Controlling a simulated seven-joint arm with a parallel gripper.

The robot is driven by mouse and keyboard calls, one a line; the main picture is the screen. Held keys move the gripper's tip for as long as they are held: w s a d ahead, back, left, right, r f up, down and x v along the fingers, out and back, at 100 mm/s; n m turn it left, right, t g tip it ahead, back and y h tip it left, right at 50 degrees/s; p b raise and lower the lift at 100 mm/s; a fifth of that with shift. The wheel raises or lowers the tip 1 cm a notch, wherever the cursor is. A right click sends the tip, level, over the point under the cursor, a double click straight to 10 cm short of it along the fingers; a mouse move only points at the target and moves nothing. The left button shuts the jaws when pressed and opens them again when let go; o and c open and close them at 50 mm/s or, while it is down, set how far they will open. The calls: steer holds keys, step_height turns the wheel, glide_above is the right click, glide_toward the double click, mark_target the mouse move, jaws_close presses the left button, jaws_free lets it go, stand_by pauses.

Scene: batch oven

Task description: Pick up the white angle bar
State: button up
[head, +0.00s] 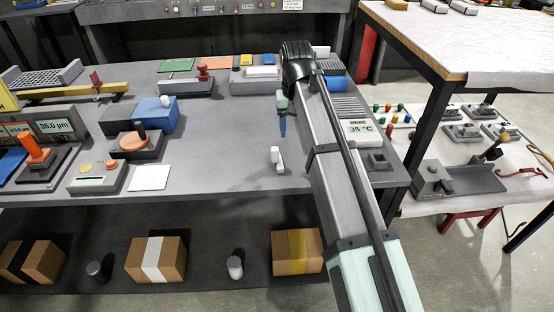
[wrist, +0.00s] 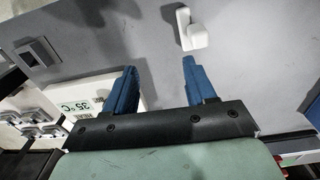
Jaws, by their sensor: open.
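The white angle bar (head: 277,159) is a small L-shaped white piece on the grey tabletop, right of the middle in the head view. In the wrist view the white angle bar (wrist: 193,36) is near the top, right of centre, beyond the fingertips. My gripper (head: 282,127) points down above the table, just behind the bar in the head view. In the wrist view my gripper (wrist: 159,66) shows two blue fingers apart with nothing between them. The bar lies beyond the right finger's tip, and the two look apart.
A 35 °C display unit (head: 360,131) and a small grey block (head: 377,161) stand to the right of the bar. A blue box (head: 153,117) and a white square pad (head: 150,177) lie to the left. The tabletop around the bar is clear. Cardboard boxes (head: 296,251) sit on the lower shelf.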

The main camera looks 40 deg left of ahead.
mark_target(275, 148)
steer(key=s+a+r+n, duration=0.1)
steer(key=s+a+r, duration=0.3)
steer(key=s+r, duration=0.1)
steer(key=f, duration=0.7)
steer(key=shift+d+f, duration=0.3)
steer(key=shift+w+f, duration=0.15)
steer(key=shift+f, duration=1.4)
steer(key=shift+w+f, duration=0.1)
steer(key=shift+f, duration=1.45)
jaws_close()
steer(key=shift+r, duration=0.15)
